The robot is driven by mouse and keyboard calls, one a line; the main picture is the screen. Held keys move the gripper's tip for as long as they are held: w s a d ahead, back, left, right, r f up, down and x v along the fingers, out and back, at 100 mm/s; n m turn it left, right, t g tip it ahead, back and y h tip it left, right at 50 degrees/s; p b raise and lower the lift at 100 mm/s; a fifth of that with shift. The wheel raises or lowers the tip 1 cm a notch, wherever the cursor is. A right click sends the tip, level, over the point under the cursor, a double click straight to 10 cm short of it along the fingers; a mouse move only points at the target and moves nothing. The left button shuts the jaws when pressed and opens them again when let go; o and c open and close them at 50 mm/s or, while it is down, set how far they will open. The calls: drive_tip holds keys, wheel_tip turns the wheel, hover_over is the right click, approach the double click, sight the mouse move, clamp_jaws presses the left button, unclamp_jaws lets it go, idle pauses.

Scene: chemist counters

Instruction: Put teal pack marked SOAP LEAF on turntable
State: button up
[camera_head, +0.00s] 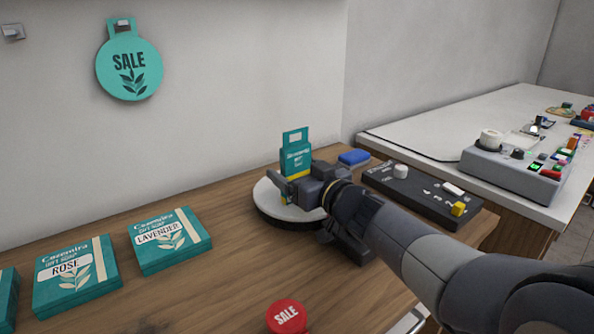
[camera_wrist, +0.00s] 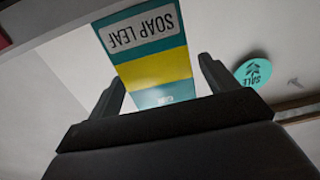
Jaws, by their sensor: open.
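The teal pack marked SOAP LEAF (camera_wrist: 143,45) has a yellow band and appears upside down in the wrist view, between my open fingers. In the head view the teal pack (camera_head: 296,157) stands upright over the back of the turntable (camera_head: 270,204), a pale round disc on the wooden counter. My gripper (camera_head: 287,184) is open, low over the turntable in front of the pack; its fingers also show in the wrist view (camera_wrist: 162,75). The pack's foot is hidden behind my gripper, so its contact with the disc cannot be seen.
Teal soap packs marked ROSE (camera_head: 75,275) and LAVENDER (camera_head: 170,240) lie at the left. A red SALE disc (camera_head: 287,317) is at the front. A blue block (camera_head: 354,157) and a dark panel (camera_head: 425,192) lie right of the turntable. A teal SALE sign (camera_head: 129,68) hangs on the wall.

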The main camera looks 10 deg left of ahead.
drive_tip(key=shift+r, duration=0.15)
drive_tip(key=shift+s+d, duration=0.15)
drive_tip(key=shift+d, duration=0.05)
drive_tip(key=p+v, duration=0.2)
drive_tip(key=v, duration=0.8)
drive_tip(key=shift+s+d+r, duration=0.1)
drive_tip(key=shift+s+d, duration=0.1)
drive_tip(key=shift+d, duration=0.1)
drive_tip(key=shift+s+d, duration=0.3)
drive_tip(key=shift+s, duration=0.05)
